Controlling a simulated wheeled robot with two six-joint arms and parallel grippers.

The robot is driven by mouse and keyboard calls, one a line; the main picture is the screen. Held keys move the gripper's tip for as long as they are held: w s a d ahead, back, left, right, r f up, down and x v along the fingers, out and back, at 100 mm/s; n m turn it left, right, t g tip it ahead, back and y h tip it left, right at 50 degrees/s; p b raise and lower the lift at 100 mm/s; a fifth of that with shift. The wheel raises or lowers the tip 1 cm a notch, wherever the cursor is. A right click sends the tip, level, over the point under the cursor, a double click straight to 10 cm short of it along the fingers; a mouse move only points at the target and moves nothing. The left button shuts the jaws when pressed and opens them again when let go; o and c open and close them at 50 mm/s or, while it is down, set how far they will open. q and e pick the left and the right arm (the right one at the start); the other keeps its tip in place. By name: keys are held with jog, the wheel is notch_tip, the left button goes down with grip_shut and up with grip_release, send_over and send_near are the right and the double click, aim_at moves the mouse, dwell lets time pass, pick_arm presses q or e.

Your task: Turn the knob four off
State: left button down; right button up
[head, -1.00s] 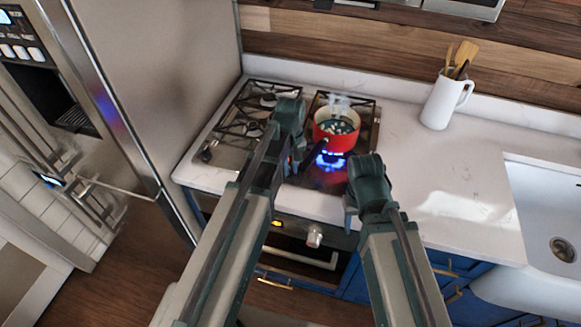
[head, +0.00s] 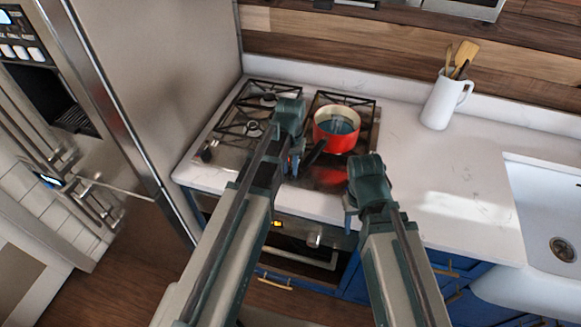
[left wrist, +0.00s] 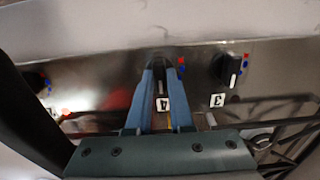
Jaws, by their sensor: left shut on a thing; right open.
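Knob four (left wrist: 159,62) is a dark knob on the steel panel, above the label "4" (left wrist: 163,103) in the left wrist view. My left gripper (left wrist: 160,75) has its two blue fingers closed on it, and they hide most of it, including where it points. In the head view my left gripper (head: 294,163) reaches the cooktop beside the red pot, with the knob hidden. The red pot (head: 334,139) stands on a right-hand burner, with no flame showing below it. My right gripper (head: 350,210) is open and empty near the counter's front edge.
Knob three (left wrist: 230,68) sits to the right on the panel, beside the label "3". The pot's black handle (head: 313,154) points toward my left gripper. A white utensil jug (head: 440,103) and a sink (head: 550,215) are to the right.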

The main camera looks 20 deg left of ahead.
aim_at(290, 171)
dwell(0.4)
pick_arm(q)
jog(key=c, duration=0.8)
grip_release()
jog(key=shift+r, duration=0.1)
notch_tip(290, 171, up, 14)
jog(key=p, duration=1.3)
jog(key=shift+p, duration=0.4)
jog(key=shift+s+f, duration=0.1)
jog(key=shift+f, duration=0.15)
